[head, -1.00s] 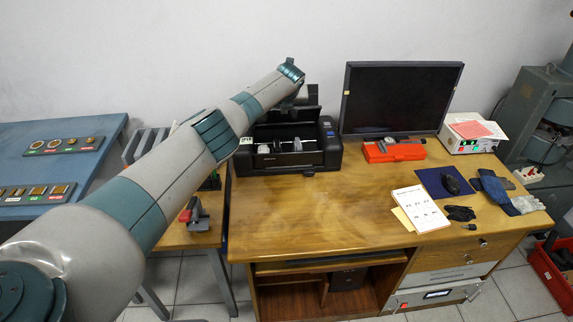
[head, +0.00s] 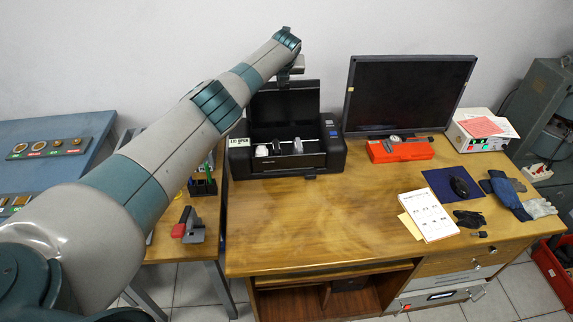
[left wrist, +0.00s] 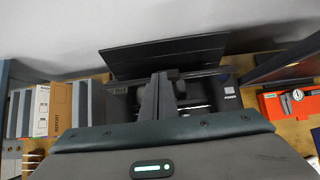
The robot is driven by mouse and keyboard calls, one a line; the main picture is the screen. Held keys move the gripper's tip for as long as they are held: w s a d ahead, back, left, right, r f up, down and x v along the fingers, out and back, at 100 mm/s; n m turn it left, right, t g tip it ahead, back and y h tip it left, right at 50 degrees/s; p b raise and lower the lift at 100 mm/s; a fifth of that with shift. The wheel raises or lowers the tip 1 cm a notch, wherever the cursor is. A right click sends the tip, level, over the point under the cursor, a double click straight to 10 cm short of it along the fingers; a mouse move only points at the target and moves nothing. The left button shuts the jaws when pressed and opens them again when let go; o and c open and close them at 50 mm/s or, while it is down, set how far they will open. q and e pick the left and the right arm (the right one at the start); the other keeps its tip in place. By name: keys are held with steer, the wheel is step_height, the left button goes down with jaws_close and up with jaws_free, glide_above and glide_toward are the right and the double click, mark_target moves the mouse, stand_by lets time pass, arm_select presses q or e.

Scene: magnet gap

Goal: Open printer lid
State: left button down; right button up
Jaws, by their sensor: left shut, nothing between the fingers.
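The black printer (head: 310,162) stands at the back left of the wooden desk. Its lid (head: 290,106) stands raised at the rear, and light and dark parts show in the open bay. A small label by the printer's left side appears to read "LID OPEN" (head: 254,146). My left gripper (head: 293,74) is above the lid's top edge, partly hidden by its arm. In the left wrist view its fingers (left wrist: 160,95) are shut and empty, in front of the raised lid (left wrist: 170,53). I cannot tell whether they touch it. My right gripper is not in view.
A monitor (head: 408,95) stands right of the printer, with a red case (head: 400,150) before it. Papers (head: 428,214), a mouse (head: 460,187) and gloves lie at the right. The desk's front left is clear. A pen holder (head: 202,186) stands on the side table.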

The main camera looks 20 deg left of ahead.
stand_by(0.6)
arm_select(q)
steer(key=shift+r, duration=0.1)
steer(key=b+v, duration=0.4)
steer(key=v, duration=1.3)
steer(key=shift+s, duration=0.2)
